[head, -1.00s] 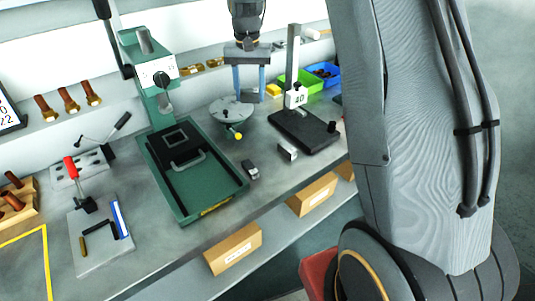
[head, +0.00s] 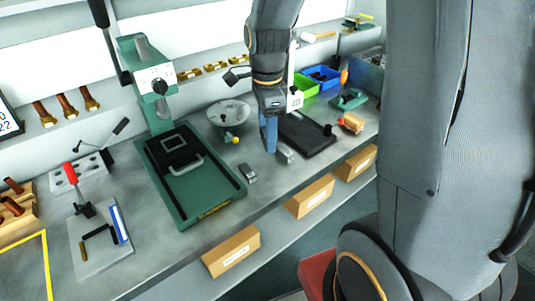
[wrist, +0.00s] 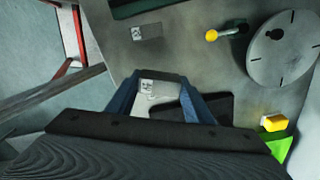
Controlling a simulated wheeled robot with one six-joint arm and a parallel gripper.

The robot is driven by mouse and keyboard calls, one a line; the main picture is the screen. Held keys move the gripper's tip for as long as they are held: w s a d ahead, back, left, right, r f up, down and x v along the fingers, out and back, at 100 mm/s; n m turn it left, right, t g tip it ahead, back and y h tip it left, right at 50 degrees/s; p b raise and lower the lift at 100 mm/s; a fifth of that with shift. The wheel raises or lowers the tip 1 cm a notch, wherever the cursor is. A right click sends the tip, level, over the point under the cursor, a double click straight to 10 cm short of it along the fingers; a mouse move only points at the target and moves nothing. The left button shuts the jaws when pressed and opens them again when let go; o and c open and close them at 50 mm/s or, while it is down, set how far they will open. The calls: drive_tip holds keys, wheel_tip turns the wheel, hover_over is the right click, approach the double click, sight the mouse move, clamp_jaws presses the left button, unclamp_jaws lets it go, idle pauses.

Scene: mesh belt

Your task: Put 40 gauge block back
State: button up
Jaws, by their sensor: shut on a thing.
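My gripper (head: 271,149) is low over the bench, just in front of the black base of the height stand. In the wrist view its two blue fingers (wrist: 158,84) are on either side of a pale grey gauge block (wrist: 160,96) with a small marked label, too blurred to read surely. It is shut on this block, which also shows beside the fingers in the head view (head: 287,157). A second small grey block (head: 248,173) lies on the bench to the left, with its label showing in the wrist view (wrist: 147,32).
The height stand's black base (head: 310,137) is close on the right. A round grey plate (head: 228,112) with a yellow knob and a green press (head: 190,200) stand to the left. Green (head: 306,86) and blue (head: 327,75) bins are behind. The bench's front edge is near.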

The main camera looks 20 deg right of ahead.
sight(267, 162)
drive_tip(key=shift+f+p, duration=0.65)
drive_tip(key=shift+f, duration=2.65)
drive_tip(key=shift+f, duration=0.1)
drive_tip(key=o, duration=1.6)
drive_tip(key=shift+c, duration=0.2)
